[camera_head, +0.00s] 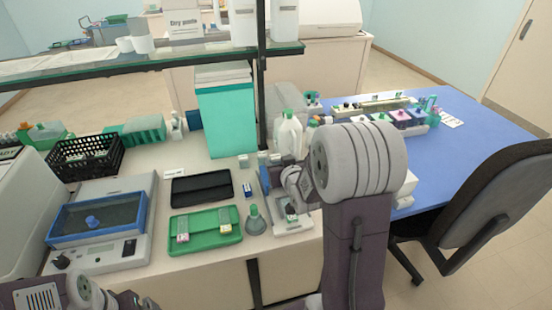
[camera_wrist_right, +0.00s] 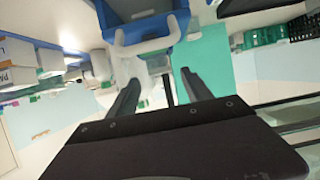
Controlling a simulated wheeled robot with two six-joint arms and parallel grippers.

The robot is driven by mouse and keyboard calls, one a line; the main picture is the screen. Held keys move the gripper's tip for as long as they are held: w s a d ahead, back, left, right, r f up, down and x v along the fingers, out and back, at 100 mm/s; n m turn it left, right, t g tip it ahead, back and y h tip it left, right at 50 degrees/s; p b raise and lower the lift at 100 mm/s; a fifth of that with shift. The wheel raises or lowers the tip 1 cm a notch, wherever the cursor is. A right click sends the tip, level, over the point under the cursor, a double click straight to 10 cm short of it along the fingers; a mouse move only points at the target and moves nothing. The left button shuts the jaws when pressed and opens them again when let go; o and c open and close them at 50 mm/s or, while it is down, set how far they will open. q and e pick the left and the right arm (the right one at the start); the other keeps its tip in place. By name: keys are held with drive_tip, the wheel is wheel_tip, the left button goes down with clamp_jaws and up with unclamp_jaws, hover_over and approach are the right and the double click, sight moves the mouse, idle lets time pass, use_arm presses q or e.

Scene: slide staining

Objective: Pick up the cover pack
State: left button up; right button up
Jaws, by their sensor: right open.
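I cannot tell for sure which item is the cover pack. Two small labelled packs, a left one (camera_head: 182,229) and a right one (camera_head: 224,220), lie in the green tray (camera_head: 203,244). A small blue and white item (camera_head: 247,190) lies beside the dark case. My right gripper (camera_wrist_right: 160,78) is open, with nothing between its fingers in the right wrist view. In the head view it is mostly hidden by my right wrist, over the bench right of the tray. My left arm shows at the bottom left, and its gripper's fingers are not clear.
A dark flat case (camera_head: 202,188) lies behind the tray. A conical green-topped flask (camera_head: 255,220) stands right of it. A blue-lidded device (camera_head: 98,222) is at left. A teal box (camera_head: 228,122) and a shelf (camera_head: 150,60) rise behind.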

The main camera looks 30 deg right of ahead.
sight(277, 159)
drive_tip(key=x, duration=0.5)
drive_tip(key=shift+w+d+f, duration=0.15)
drive_tip(key=shift+w+f, duration=0.05)
drive_tip(key=shift+f, duration=0.1)
drive_tip(key=shift+s+r, duration=0.15)
drive_tip(key=c, duration=0.3)
clamp_jaws()
